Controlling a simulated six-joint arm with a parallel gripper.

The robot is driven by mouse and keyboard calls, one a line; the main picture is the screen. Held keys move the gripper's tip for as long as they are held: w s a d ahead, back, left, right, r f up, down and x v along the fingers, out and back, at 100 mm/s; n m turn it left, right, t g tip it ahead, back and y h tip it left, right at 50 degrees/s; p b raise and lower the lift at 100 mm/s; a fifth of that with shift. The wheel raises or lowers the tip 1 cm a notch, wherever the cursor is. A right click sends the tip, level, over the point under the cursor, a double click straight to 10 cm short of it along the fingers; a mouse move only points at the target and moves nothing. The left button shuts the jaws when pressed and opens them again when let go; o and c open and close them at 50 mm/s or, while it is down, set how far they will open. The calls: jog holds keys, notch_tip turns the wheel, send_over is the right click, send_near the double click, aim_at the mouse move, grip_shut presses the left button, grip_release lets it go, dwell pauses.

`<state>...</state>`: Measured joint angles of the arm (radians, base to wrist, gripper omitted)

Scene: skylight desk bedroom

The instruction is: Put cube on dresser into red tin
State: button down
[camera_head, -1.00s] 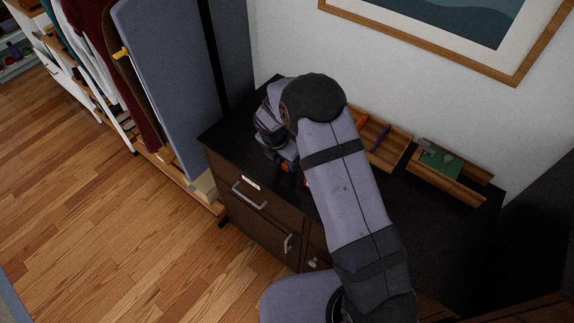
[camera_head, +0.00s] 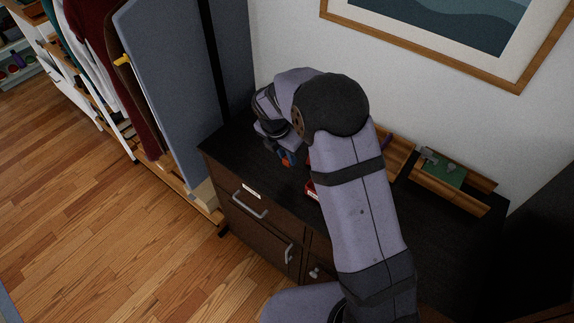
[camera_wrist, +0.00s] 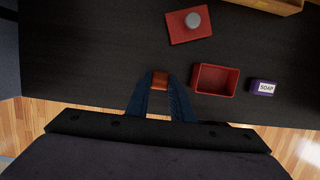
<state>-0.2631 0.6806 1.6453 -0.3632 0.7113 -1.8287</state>
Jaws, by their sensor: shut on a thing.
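My gripper (camera_wrist: 160,92) is shut on a small orange-red cube (camera_wrist: 160,78), which sits between its blue fingertips above the dark dresser top. In the head view my gripper (camera_head: 286,157) is small and partly hidden by my wrist. The red tin (camera_wrist: 215,92) is an open rectangular box on the dresser, just right of the cube in the wrist view, and looks empty. A red lid (camera_wrist: 180,34) with a grey knob lies apart from the tin.
A purple soap box (camera_wrist: 263,87) stands right of the tin. Wooden trays (camera_head: 452,197) lie at the back of the dresser (camera_head: 450,235), one holding a green item. The wall is behind. The dresser's front edge is close to the gripper.

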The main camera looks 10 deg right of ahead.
jog(key=shift+r, duration=1.45)
jog(key=shift+d, duration=0.15)
jog(key=w+d+r+m, duration=0.1)
jog(key=d+r, duration=0.3)
jog(key=n, duration=0.1)
send_over(310, 191)
jog(key=d, duration=0.3)
jog(key=x, duration=0.3)
jog(key=shift+s+a+f, duration=0.1)
jog(key=shift+s+f, duration=0.1)
jog(key=shift+f+b, duration=0.55)
jog(key=shift+f, duration=4.35)
jog(key=shift+f, duration=0.2)
